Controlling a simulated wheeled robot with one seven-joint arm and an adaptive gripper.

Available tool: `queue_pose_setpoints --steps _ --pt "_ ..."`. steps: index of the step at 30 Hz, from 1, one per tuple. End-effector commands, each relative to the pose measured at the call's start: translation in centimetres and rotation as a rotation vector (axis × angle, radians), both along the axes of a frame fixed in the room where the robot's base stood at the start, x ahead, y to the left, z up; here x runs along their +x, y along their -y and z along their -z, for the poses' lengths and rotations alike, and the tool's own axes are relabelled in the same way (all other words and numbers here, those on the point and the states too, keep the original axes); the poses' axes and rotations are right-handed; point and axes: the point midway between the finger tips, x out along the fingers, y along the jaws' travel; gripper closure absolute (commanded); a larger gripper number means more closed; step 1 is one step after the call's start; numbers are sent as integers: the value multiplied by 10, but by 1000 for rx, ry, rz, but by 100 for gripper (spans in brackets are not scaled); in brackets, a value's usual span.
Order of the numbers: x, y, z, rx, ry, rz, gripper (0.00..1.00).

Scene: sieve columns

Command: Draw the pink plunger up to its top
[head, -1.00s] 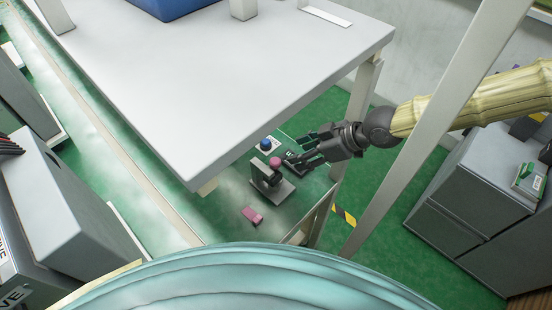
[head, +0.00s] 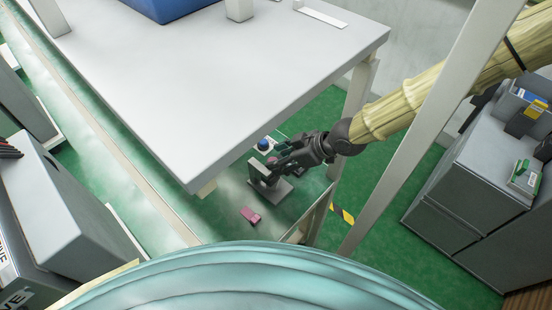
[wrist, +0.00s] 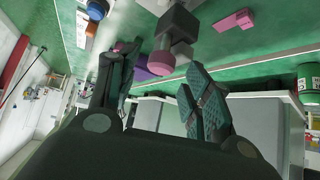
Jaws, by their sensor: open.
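The pink plunger shows in the wrist view as a round pink knob (wrist: 161,63) on a short stem, joined to a dark block (wrist: 179,24) of its stand. In the head view its stand (head: 257,172) sits on the low surface under the table edge, and my gripper largely hides the knob. My gripper (head: 268,168) is at the stand in the head view. In the wrist view my gripper (wrist: 160,92) has its two fingers spread apart, with the knob just beyond and between them. Nothing is held. I cannot tell whether a finger touches the knob.
A loose pink block (head: 250,215) lies in front of the stand, and a blue button (head: 264,145) is behind it. The white table (head: 230,90) overhangs at the left. A pale post (head: 430,130) and a grey cabinet (head: 465,185) stand at the right.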

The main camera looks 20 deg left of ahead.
Motion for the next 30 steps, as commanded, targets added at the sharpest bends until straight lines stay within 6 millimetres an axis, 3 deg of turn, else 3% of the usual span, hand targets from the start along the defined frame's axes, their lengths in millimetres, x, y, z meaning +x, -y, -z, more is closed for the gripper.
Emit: queue_pose_setpoints --steps 9,20,28,30 --pt "-1 -13 14 -1 -1 -1 51" --pt "-1 -15 15 0 0 0 51" --pt "-1 -15 15 0 0 0 96" --pt "-1 -15 15 0 0 0 100"
